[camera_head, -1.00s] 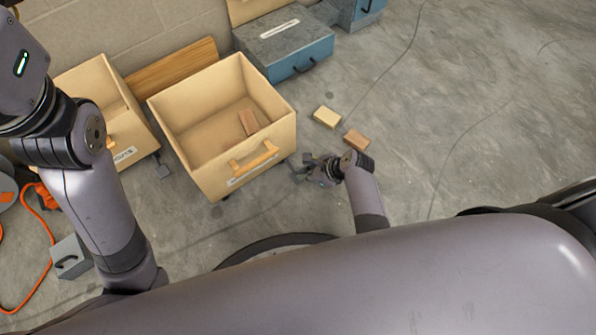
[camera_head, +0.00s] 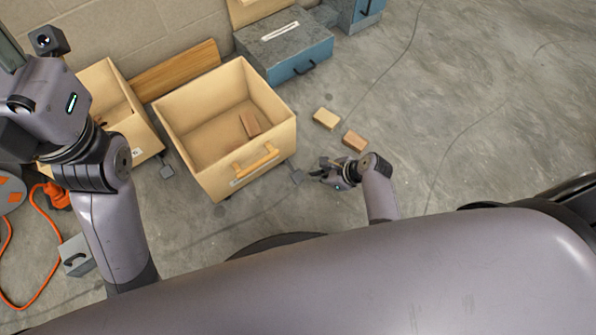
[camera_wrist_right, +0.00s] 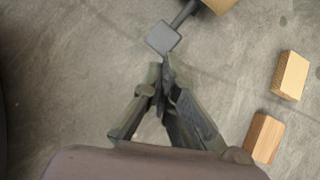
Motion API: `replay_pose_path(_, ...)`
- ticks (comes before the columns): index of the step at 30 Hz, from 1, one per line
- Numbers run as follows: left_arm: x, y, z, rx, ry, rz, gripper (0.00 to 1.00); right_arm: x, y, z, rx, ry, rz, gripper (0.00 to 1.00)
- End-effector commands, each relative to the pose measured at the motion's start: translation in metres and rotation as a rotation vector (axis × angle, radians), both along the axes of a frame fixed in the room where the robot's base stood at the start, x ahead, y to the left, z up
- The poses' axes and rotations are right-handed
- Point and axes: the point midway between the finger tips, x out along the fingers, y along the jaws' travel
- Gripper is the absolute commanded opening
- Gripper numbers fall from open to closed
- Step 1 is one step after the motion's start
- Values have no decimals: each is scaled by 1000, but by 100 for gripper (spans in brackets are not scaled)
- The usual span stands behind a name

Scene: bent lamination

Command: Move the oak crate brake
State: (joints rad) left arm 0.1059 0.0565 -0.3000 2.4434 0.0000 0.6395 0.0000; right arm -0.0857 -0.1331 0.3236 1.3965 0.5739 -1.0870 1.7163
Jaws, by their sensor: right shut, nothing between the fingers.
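My right gripper (camera_head: 317,172) is shut and empty, just right of this pedal. In the wrist view its fingertips (camera_wrist_right: 160,72) point at the pedal's near edge; I cannot tell whether they touch. My left arm is at the left; its gripper is not in view.
Another wooden crate (camera_head: 139,137) with a similar grey pedal (camera_head: 167,171) stands to the left. A brown block (camera_head: 250,124) lies inside the middle crate. A pale block (camera_head: 326,118) and a brown block (camera_head: 354,141) lie beyond my right gripper. Floor to the right is clear.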

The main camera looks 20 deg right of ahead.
Motion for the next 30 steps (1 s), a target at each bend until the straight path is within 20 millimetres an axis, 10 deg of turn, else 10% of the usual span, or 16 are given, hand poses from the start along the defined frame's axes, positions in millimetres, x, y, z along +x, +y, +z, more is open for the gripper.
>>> replay_pose_path(15,0,0,0,0,0,0,40,-35,-40,69,-1,-1,-1,0)
replay_pose_path(30,0,0,0,0,0,0,40,-38,-44,75,0,1,-1,0)
